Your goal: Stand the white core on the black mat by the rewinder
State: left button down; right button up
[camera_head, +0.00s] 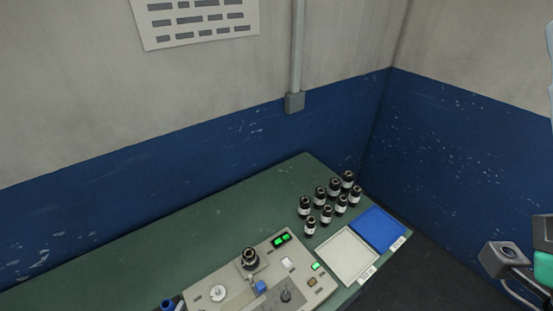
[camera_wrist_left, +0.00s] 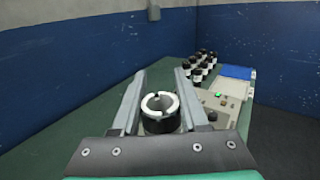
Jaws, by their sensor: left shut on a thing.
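I cannot make out the black mat. My left gripper is outside the head view. Part of my right gripper shows at the right edge there, its fingertips unseen.
Several dark bottle-like rolls with white bands (camera_head: 326,214) stand on the green bench (camera_head: 215,230) right of centre. A white tray (camera_head: 347,256) and a blue tray (camera_head: 378,229) lie at its right edge. A blue object (camera_head: 168,304) shows at the bottom. The bench's back left is clear.

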notch_tip(320, 180, up, 20)
jog(key=p, duration=1.8)
